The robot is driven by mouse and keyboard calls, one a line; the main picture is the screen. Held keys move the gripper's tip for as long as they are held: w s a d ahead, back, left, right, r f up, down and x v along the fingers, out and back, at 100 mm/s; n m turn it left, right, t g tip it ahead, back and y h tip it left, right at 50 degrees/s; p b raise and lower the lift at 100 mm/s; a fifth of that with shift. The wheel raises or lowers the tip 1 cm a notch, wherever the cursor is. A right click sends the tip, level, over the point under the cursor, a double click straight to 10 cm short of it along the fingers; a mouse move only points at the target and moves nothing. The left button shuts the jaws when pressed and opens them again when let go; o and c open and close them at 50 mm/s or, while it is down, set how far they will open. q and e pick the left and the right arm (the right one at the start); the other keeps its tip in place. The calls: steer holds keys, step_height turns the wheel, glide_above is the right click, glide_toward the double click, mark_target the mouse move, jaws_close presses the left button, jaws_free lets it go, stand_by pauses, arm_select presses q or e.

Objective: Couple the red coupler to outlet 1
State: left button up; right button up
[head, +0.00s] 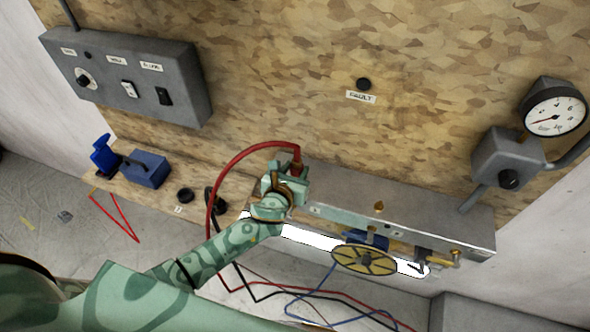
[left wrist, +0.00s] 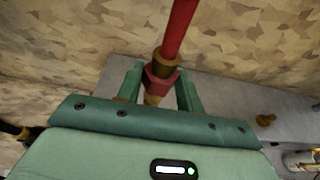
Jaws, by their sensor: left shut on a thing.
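My left gripper (head: 284,186) is shut on the red coupler (head: 296,166), at the left end of the grey manifold (head: 400,213). The red hose (head: 222,170) rises from the coupler and loops down to the left. In the left wrist view the red coupler (left wrist: 161,76) stands between the two green fingers (left wrist: 160,90), with brass above and below its red body. The brass below it disappears behind my gripper, so I cannot tell whether it is seated on an outlet. A small label (head: 316,210) on the manifold's front is too small to read.
A bare brass fitting (head: 378,206) stands on the manifold to the right. A yellow spoked handwheel (head: 364,260) projects in front of it. A gauge (head: 553,115) is at the right, a grey switch box (head: 130,80) at the upper left. Red, black and blue lines trail across the floor below.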

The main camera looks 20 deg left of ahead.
arm_select(q)
steer(key=shift+f+b, duration=1.05)
steer(key=shift+f, duration=0.15)
steer(key=shift+r, duration=0.1)
steer(key=o, duration=1.1)
